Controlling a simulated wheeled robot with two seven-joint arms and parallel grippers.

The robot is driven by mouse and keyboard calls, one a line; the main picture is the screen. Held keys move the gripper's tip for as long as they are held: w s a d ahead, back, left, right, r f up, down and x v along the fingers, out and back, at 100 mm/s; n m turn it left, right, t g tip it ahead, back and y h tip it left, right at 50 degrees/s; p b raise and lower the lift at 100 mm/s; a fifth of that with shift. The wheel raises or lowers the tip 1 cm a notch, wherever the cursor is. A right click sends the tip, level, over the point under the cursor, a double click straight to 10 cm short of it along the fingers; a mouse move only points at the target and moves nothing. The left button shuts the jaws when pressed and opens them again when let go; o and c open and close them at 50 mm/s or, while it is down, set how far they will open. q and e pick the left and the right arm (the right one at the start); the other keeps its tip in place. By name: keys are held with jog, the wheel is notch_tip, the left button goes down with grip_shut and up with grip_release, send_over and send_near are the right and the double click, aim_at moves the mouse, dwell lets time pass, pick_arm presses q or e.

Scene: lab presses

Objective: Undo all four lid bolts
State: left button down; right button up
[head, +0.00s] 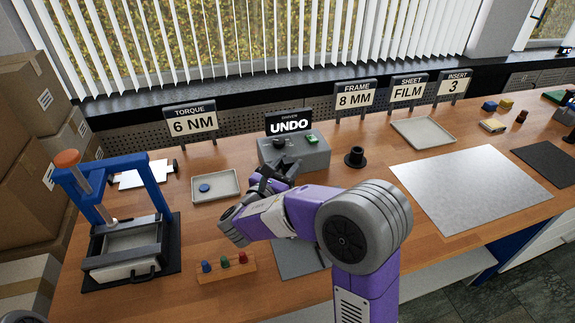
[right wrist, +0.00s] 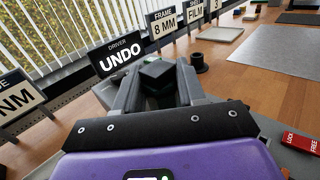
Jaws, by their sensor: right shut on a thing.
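My right gripper (head: 272,172) reaches in front of the grey driver box (head: 306,155) under the "DRIVER UNDO" sign (head: 289,123). The box has a dark knob (head: 279,143) and a green button (head: 312,139) on top. In the right wrist view my right gripper (right wrist: 160,80) is shut on a dark square-topped block (right wrist: 157,74). I cannot tell whether this block is the knob. A red "LOCK FREE" label (right wrist: 301,141) shows at the right edge. No lid bolts can be made out; my right arm hides part of the table. My left gripper is not in view.
A blue press (head: 119,210) stands at left. A wooden rack (head: 226,268) with coloured pegs lies in front. A tray (head: 227,194) holds a blue disc (head: 204,188). A black flanged part (head: 355,157) stands right of the driver box. A large grey sheet (head: 485,190) lies at right.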

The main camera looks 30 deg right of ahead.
aim_at(287, 160)
jog(key=shift+p, duration=0.4)
dwell(0.6)
jog(key=shift+r, duration=0.15)
jog(key=shift+r+p, duration=1.65)
